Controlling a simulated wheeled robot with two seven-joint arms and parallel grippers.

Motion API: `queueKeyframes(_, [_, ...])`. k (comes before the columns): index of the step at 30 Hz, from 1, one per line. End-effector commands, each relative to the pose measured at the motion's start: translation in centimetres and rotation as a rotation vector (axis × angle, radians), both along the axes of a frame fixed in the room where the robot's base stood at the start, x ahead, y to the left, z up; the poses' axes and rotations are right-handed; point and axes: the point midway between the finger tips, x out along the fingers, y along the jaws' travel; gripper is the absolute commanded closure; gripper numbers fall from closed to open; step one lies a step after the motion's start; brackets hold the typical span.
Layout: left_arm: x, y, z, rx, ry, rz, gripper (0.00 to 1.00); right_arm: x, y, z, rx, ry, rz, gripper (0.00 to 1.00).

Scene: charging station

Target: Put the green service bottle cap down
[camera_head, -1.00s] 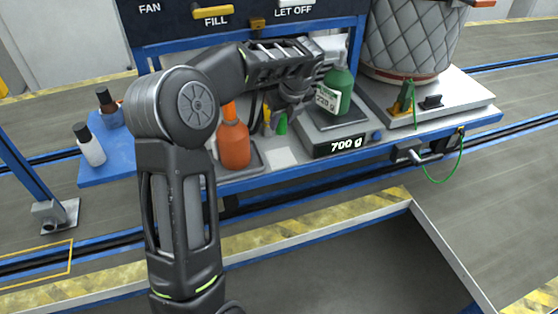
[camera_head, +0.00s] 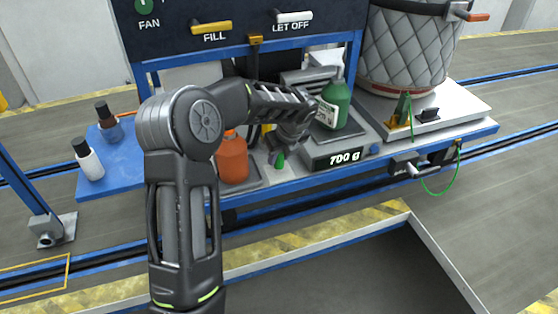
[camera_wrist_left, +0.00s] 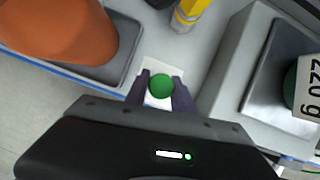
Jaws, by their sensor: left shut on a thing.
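The green cap (camera_head: 280,161) is at the tip of my left gripper (camera_head: 274,158), low over the front of the bench. In the left wrist view, the cap (camera_wrist_left: 161,86) sits between the two fingers of my left gripper (camera_wrist_left: 160,92), which is shut on it. A white square pad (camera_wrist_left: 146,72) lies under and around it in that view. I cannot tell whether the cap touches the pad. My right gripper is not in view.
An orange bottle (camera_head: 232,160) stands on a dark tray just left of the gripper. A yellow object (camera_wrist_left: 187,14) stands behind it in the wrist view. A large quilted vessel (camera_head: 405,50) stands at the right. Two small bottles stand on the blue shelf (camera_head: 118,155) at the left.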

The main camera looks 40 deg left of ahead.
Motion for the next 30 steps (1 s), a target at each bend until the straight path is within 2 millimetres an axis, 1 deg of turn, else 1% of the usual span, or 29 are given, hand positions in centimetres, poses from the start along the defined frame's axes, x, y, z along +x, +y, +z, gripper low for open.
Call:
queueKeyframes(1, [0.0,0.0,-0.9,0.001,0.004,-0.001,1.0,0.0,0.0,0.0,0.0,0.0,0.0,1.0])
queueKeyframes(4, [0.0,0.0,-1.9,-0.001,0.001,-0.001,1.0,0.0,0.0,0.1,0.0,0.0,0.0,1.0])
queueKeyframes(16, [0.0,0.0,-2.4,0.0,0.0,0.0,1.0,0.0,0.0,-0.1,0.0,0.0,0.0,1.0])
queueKeyframes(17, [0.0,0.0,-2.3,0.0,0.0,0.0,0.69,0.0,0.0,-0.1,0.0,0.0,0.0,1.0])
queueKeyframes(24, [0.0,0.0,-2.3,0.0,0.0,0.0,0.49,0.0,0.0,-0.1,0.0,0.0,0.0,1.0])
queueKeyframes(30, [0.0,0.0,-2.3,0.0,0.0,0.0,0.48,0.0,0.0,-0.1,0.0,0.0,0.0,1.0])
